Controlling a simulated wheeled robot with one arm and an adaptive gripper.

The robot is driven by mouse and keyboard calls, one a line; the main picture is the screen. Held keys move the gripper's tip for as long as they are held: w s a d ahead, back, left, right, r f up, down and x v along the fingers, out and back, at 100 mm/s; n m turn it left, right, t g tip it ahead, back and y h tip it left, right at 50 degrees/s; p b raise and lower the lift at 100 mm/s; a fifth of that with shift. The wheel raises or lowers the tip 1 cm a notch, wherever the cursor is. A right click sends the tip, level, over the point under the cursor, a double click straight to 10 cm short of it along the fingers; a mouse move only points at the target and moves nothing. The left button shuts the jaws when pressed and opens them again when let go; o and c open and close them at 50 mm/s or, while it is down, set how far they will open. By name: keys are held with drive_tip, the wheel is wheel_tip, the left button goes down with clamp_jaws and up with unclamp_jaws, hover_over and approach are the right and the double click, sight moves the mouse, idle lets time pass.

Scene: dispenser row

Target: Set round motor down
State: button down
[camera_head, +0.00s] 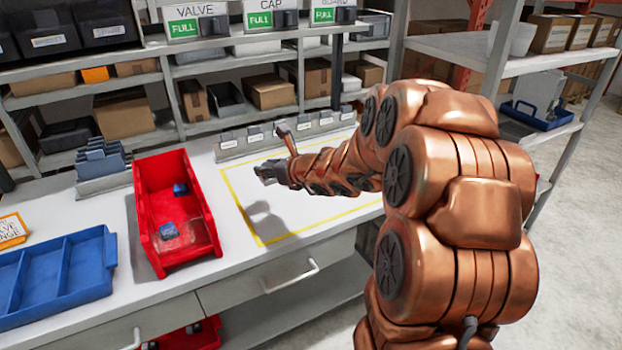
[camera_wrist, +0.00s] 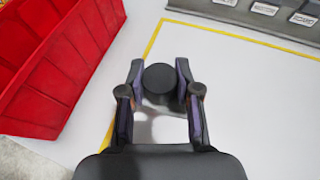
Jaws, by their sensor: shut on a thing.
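The round motor (camera_wrist: 161,78) shows in the wrist view as a dark round disc between the two fingers of my gripper (camera_wrist: 159,84). The fingers are shut on its sides. In the head view my gripper (camera_head: 268,173) is above the white bench top, near the left edge of the yellow outlined area. A shadow lies on the bench below it, so the gripper appears raised. The motor is hard to make out in the head view.
A red bin (camera_head: 206,222) with small blue-and-dark parts stands left of the yellow outline (camera_head: 251,227). A blue divided tray (camera_head: 60,271) is farther left. A row of grey labelled dispensers (camera_head: 284,134) lines the back. The outlined area looks clear.

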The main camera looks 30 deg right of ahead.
drive_tip(key=shift+m+h, duration=0.3)
drive_tip(key=shift+m, duration=0.2)
drive_tip(key=s+d+f, duration=0.1)
drive_tip(key=s+d, duration=0.3)
drive_tip(key=d, duration=0.1)
drive_tip(key=s+d+f, duration=0.1)
drive_tip(key=s+d, duration=0.3)
drive_tip(key=d, duration=0.1)
drive_tip(key=s+d+f, duration=0.2)
drive_tip(key=s+d, duration=0.2)
drive_tip(key=d, duration=0.1)
drive_tip(key=shift+s, duration=0.4)
drive_tip(key=w+d+p, duration=0.1)
drive_tip(key=w, duration=0.4)
drive_tip(key=w+d+f+p, duration=0.1)
drive_tip(key=w+p, duration=0.1)
drive_tip(key=w, duration=0.3)
drive_tip(key=w+d+p, duration=0.1)
drive_tip(key=w+d, duration=0.1)
drive_tip(key=w, duration=0.3)
drive_tip(key=shift+f, duration=0.2)
drive_tip(key=shift+w+f+p, duration=0.15)
drive_tip(key=shift+f+p, duration=0.7)
drive_tip(key=shift+f, duration=0.95)
drive_tip(key=shift+f, duration=0.15)
drive_tip(key=c, duration=0.8)
unclamp_jaws()
drive_tip(key=b+v, duration=0.3)
drive_tip(key=v, duration=0.9)
